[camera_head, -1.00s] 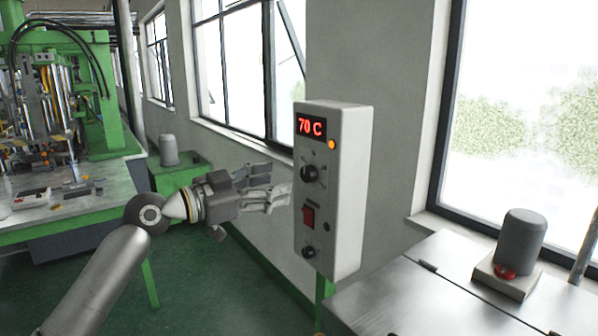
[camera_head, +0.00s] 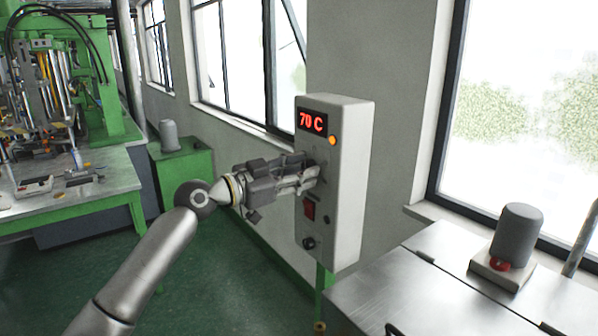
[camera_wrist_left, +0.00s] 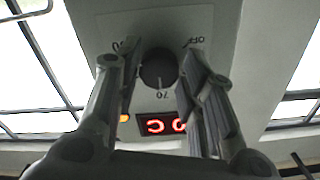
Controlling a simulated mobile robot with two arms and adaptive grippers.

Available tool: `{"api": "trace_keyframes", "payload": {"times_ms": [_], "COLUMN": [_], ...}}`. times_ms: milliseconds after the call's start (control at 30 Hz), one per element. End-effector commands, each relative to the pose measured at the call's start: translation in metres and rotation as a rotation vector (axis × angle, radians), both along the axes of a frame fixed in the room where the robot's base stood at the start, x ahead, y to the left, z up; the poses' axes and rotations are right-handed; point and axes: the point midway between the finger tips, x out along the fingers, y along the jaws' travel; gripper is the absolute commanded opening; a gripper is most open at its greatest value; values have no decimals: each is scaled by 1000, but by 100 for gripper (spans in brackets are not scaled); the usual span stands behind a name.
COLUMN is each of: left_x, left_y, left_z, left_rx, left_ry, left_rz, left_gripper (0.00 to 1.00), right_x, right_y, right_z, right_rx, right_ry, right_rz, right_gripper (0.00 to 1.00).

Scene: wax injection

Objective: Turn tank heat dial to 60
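The control box (camera_head: 347,200) is a pale upright box whose red display (camera_head: 312,121) reads 70 C. My left gripper (camera_head: 314,172) reaches its front face from the left and hides the heat dial in the head view. In the left wrist view the black round dial (camera_wrist_left: 158,68) shows with its white pointer mark toward the printed 70. The fingers of my left gripper (camera_wrist_left: 162,66) stand open on either side of the dial, with a visible gap on the left and a narrower one on the right. My right gripper is not in view.
Below the gripper the box carries a red switch (camera_head: 310,210) and a small black knob (camera_head: 309,243). A metal-topped surface (camera_head: 440,285) lies at the lower right, and a green machine (camera_head: 110,100) stands at the left.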

Motion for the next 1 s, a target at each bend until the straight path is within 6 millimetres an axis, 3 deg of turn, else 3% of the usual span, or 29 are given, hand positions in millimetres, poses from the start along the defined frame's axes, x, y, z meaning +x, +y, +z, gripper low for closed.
{"api": "trace_keyframes", "payload": {"times_ms": [33,167,567,1000], "left_x": [0,0,0,-1], "left_y": [0,0,0,-1], "left_z": [0,0,0,1], "left_rx": [0,0,-47,-262], "left_ry": [0,0,62,357], "left_rz": [0,0,1,-1], "left_gripper": [26,9,9,9], "right_x": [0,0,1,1], "right_y": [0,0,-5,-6], "right_z": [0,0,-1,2], "right_rx": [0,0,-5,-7], "right_ry": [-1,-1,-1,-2], "right_rz": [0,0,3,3], "right_gripper": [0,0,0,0]}}
